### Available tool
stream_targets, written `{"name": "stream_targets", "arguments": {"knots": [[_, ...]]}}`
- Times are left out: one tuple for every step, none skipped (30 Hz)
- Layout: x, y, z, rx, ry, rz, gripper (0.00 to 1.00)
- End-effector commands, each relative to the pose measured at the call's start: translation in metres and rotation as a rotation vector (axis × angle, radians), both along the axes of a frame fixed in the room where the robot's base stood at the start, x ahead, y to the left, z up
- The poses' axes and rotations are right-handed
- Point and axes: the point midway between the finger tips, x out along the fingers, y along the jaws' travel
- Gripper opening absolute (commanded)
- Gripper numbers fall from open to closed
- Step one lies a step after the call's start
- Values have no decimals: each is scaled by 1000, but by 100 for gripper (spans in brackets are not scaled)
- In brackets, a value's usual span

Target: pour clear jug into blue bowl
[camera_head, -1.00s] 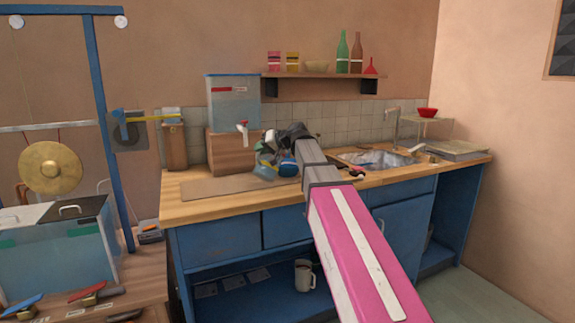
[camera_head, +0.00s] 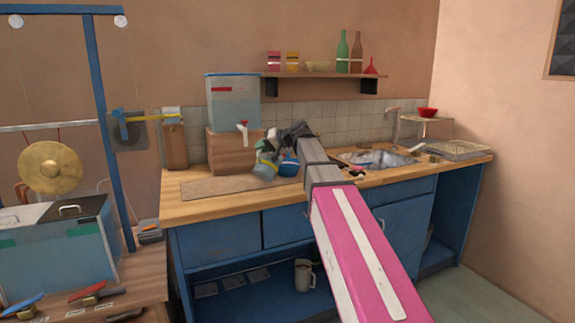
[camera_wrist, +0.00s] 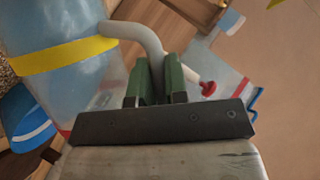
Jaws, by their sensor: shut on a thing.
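The clear jug (camera_wrist: 60,50), with a yellow band, is held by its pale handle (camera_wrist: 150,45) between the green fingers of my gripper (camera_wrist: 155,85). In the head view the jug (camera_head: 264,171) is tilted and held close to the blue bowl (camera_head: 289,168), on the bowl's left. The blue bowl (camera_wrist: 25,122) has a white stripe and shows partly behind the jug in the wrist view. I cannot tell whether they touch. The jug's mouth and the bowl's inside are hidden, and I see no stream.
A clear dispenser tank (camera_head: 232,100) with a tap stands on a wooden block (camera_head: 225,147) behind the jug. A flat board (camera_head: 215,188) lies at the counter's left. The sink (camera_head: 378,159) is right of my arm. A shelf (camera_head: 320,76) hangs above.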

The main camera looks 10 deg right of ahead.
Motion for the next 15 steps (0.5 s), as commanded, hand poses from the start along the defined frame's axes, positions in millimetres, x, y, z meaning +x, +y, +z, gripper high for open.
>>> {"name": "stream_targets", "arguments": {"knots": [[1, 0, 1, 4, 3, 0, 0], [1, 0, 1, 7, 5, 0, 0], [1, 0, 1, 9, 8, 0, 0], [1, -1, 1, 12, 11, 0, 0], [2, -1, 1, 14, 14, 1, 0], [2, -1, 1, 16, 18, 0, 0], [2, -1, 1, 18, 20, 0, 0], [2, -1, 1, 20, 22, 0, 0], [2, -1, 2, 23, 27, 0, 0], [2, -2, 2, 25, 29, -1, 0], [3, -2, 2, 27, 32, -1, 0], [3, -2, 2, 30, 34, -1, 0], [3, -2, 2, 32, 37, -1, 0], [3, -2, 2, 34, 40, 0, 0], [4, -2, 2, 37, 43, -1, 0]]}}
